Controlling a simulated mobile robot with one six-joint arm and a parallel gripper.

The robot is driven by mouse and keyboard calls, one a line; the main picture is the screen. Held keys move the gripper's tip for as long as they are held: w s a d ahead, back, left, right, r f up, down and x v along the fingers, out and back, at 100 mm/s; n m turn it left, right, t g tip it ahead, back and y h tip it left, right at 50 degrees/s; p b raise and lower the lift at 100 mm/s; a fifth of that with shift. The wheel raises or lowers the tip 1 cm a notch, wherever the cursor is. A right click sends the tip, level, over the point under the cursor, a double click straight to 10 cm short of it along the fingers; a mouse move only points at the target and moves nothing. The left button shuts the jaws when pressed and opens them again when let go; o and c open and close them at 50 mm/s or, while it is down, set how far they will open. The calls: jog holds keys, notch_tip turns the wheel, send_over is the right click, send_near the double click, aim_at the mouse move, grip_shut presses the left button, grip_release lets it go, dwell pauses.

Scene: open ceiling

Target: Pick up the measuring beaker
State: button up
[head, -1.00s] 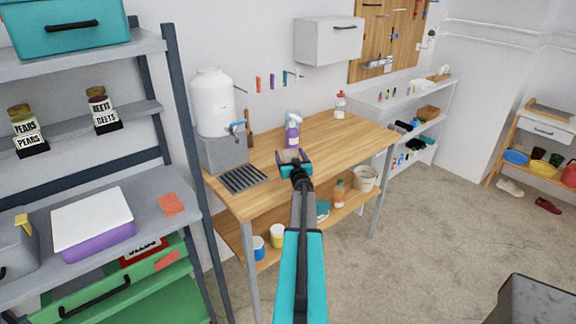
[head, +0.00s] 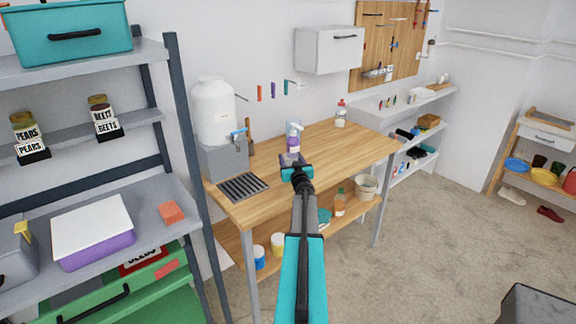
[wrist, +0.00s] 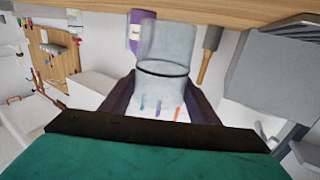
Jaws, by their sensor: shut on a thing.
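The measuring beaker (wrist: 168,45) is a clear, see-through cylinder with a dark ring. In the wrist view it stands between the two fingers of my gripper (wrist: 160,100), which is shut on it. The wrist picture is upside down, with the wooden tabletop along its upper edge. In the head view my gripper (head: 296,163) is low over the workbench (head: 335,145), and the beaker is hard to make out there. I cannot tell whether its base touches the wood.
A purple spray bottle (head: 293,141) stands just behind my gripper. A white water container (head: 214,112) on a grey stand is to the left, by a drain grille (head: 243,186). A red-capped bottle (head: 341,114) stands at the back. The bench's right part is clear.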

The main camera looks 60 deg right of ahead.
jog(key=s+d+r+b+v, duration=0.1)
jog(key=r+v, duration=0.1)
jog(key=v, duration=1.4)
jog(key=shift+s+d+r+b, duration=0.2)
jog(key=shift+d+r+b, duration=0.05)
jog(key=shift+r+b, duration=0.1)
jog(key=shift+s+f, duration=0.1)
jog(key=shift+s, duration=0.1)
